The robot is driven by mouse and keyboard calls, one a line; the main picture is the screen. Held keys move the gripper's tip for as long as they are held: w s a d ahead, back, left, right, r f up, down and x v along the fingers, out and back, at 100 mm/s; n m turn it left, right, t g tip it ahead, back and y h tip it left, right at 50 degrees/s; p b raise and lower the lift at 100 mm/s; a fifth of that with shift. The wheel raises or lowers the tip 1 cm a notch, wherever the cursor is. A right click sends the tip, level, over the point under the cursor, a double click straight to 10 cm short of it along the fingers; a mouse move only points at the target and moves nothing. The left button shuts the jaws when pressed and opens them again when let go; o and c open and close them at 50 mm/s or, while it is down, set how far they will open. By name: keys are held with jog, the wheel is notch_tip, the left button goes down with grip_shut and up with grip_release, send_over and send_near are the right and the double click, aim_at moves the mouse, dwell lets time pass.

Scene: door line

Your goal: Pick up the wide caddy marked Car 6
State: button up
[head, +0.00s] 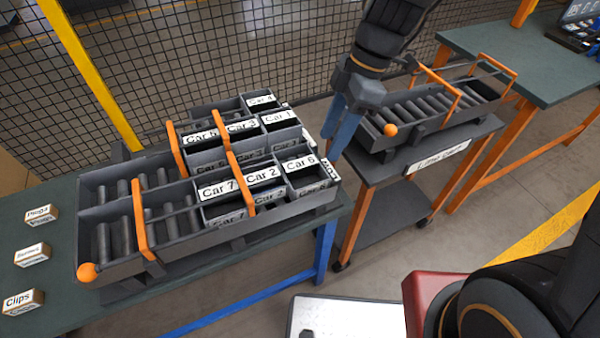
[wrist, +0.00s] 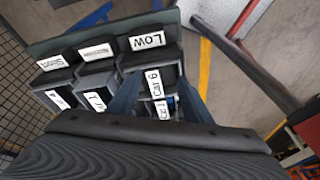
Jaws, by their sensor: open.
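The Car 6 caddy (head: 312,188) is a dark grey open box with white labels. It sits at the right end of the near roller lane (head: 112,262), beside the Car 2 caddy (head: 265,190). My gripper (head: 333,146) has blue fingers pointing down and is open, near the right end of the lanes. In the wrist view, the Car 6 label (wrist: 154,83) shows between the fingers of my gripper (wrist: 158,80). Nothing is visibly held. I cannot tell whether the fingers touch the caddy or how much height separates them.
Car 7 (head: 222,188) stands left of Car 2; several more caddies fill the back lane. Orange bars (head: 240,182) cross the lanes. A cart (head: 438,158) with an empty roller lane stands right. Small boxes, including Clips (head: 22,301), lie at left. A mesh fence runs behind.

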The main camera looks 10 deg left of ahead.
aim_at(300, 163)
jog(key=a+n, duration=0.3)
jog(key=shift+w+a+f+n+g+y, duration=0.1)
jog(key=shift+a+f+n+g+y, duration=0.1)
jog(key=shift+a+n+g+y, duration=0.1)
jog(key=shift+a+f, duration=0.15)
jog(key=shift+s+p+x, duration=0.1)
jog(key=shift+p+x, duration=0.25)
jog(key=shift+x, duration=1.5)
jog(key=shift+s+p+x, duration=0.15)
jog(key=shift+p+x, duration=0.2)
jog(key=shift+x, duration=1.55)
jog(key=shift+a, duration=0.1)
jog(key=shift+c, duration=0.2)
grip_shut()
